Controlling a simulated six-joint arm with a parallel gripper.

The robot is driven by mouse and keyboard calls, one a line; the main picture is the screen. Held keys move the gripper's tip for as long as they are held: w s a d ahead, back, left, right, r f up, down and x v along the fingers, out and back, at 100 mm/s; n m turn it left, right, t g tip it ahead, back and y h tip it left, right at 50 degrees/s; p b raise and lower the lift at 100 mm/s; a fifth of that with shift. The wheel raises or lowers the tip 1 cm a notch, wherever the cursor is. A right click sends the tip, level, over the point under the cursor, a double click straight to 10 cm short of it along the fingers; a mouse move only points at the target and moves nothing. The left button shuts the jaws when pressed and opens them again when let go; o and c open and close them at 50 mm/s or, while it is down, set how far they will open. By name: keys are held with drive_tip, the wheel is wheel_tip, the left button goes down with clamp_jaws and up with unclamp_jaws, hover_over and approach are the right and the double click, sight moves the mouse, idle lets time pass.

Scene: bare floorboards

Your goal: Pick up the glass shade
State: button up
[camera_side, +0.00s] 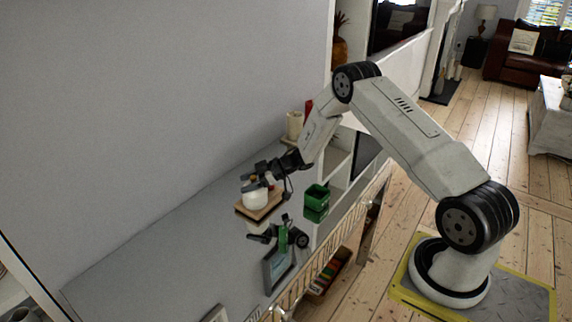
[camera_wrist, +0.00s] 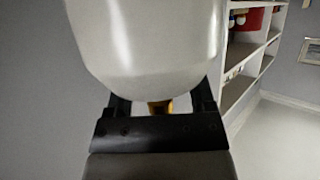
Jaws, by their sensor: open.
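The white glass shade (camera_side: 255,196) stands on a small wooden board (camera_side: 264,212) on the grey cabinet top. In the wrist view, the shade (camera_wrist: 148,45) is a large pale rounded shape filling the upper middle. My gripper (camera_side: 264,180) reaches in from the right at the shade's upper part. In the wrist view, my gripper (camera_wrist: 160,98) has its fingers spread, one on each side of the shade's near end. A small amber or brass piece (camera_wrist: 160,107) shows between them, below the shade. I cannot tell whether the fingers touch the shade; their tips are partly hidden.
A green box (camera_side: 316,195) stands right of the board. Pale candles (camera_side: 294,125) and a red object (camera_side: 308,108) stand behind. A dark framed panel (camera_side: 278,266) is near the front edge. The grey top (camera_side: 160,255) is clear at left; the wall (camera_side: 170,90) rises behind.

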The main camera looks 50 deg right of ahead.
clamp_jaws()
idle(0.3)
drive_tip(key=shift+r, duration=1.7)
drive_tip(key=s+a+r, duration=0.2)
drive_tip(key=s+r, duration=0.7)
drive_tip(key=s, duration=0.4)
drive_tip(key=shift+s+r, duration=0.35)
drive_tip(key=shift+s, duration=0.05)
